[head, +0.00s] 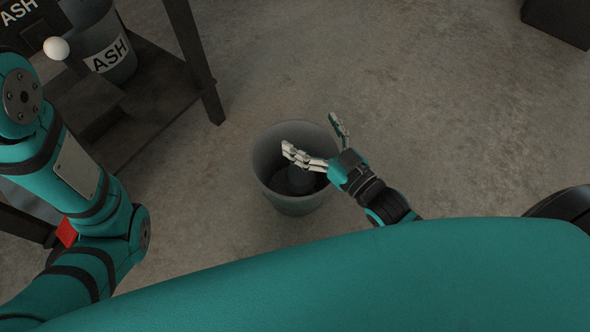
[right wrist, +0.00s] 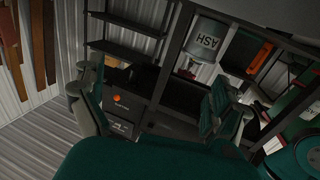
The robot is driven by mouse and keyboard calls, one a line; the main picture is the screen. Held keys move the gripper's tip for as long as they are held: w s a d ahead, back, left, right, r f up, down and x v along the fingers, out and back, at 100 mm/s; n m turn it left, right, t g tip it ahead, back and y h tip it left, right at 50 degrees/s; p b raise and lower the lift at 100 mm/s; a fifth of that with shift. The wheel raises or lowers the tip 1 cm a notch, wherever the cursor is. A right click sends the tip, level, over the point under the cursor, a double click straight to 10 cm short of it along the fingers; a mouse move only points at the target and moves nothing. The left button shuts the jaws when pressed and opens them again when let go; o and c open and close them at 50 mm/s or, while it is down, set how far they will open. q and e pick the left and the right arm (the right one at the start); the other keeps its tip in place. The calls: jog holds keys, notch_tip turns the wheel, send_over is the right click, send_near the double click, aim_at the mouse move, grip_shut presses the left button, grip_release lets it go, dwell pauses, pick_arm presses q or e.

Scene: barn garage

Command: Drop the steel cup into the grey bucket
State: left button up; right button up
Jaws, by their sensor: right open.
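The grey bucket (head: 290,205) stands upright on the concrete floor in the middle of the head view. My right gripper (head: 311,136) is open above the bucket's mouth, one finger over the opening and the other beyond the far right rim. Nothing is between its fingers; they are also apart and empty in the right wrist view (right wrist: 150,95). A grey shape (head: 302,180) shows inside the bucket, partly behind the gripper; it may be the steel cup, but I cannot tell for sure. My left arm is at the left of the head view, its gripper out of sight.
A dark wooden stand (head: 170,85) at the upper left bears a grey bin marked ASH (head: 105,40). A small white ball-like thing (head: 56,48) shows near it. A dark box (head: 560,18) is at the upper right. The floor right of the bucket is clear.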

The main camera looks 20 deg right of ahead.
jog(key=v, duration=1)
